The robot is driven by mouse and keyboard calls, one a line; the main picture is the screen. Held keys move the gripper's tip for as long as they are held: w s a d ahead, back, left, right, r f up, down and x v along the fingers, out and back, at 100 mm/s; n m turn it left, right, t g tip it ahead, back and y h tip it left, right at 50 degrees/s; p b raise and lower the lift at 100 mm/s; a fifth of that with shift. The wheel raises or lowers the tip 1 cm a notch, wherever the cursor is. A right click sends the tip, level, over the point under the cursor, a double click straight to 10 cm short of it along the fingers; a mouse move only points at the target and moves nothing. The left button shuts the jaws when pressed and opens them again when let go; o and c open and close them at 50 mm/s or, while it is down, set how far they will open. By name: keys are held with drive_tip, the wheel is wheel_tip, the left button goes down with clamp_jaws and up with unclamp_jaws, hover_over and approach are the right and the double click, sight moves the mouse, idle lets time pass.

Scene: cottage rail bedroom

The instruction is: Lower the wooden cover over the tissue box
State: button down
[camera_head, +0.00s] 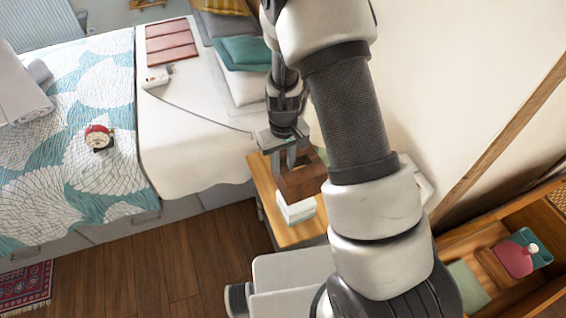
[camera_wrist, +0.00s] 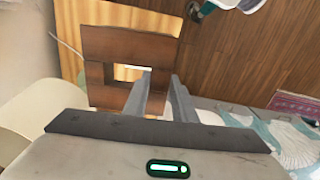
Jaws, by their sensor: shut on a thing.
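The wooden cover (camera_head: 302,186) is a brown box-shaped piece hanging in the air above the bedside table. My gripper (camera_head: 285,158) is shut on it near its upper edge. In the wrist view the cover (camera_wrist: 128,45) fills the upper left, with an opening in its face, and my fingers (camera_wrist: 160,88) reach to its near edge. The tissue box (camera_head: 296,208), pale white and greenish, stands on the bedside table just below the cover in the head view. The cover hides its far side. I cannot make out the tissue box surely in the wrist view.
The bedside table (camera_head: 266,192) has a light wooden top, largely bare around the box. The bed (camera_head: 180,150) is at left, with a red clock (camera_head: 98,137) on it. A wooden shelf unit (camera_head: 500,285) holding a pink item (camera_head: 513,259) stands at lower right.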

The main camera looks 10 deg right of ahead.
drive_tip(key=shift+f, duration=0.1)
wheel_tip(320, 180, down, 8)
drive_tip(key=b, duration=0.7)
idle(0.4)
drive_tip(key=shift+f+b, duration=3.6)
drive_tip(key=shift+f, duration=0.6)
idle(2.2)
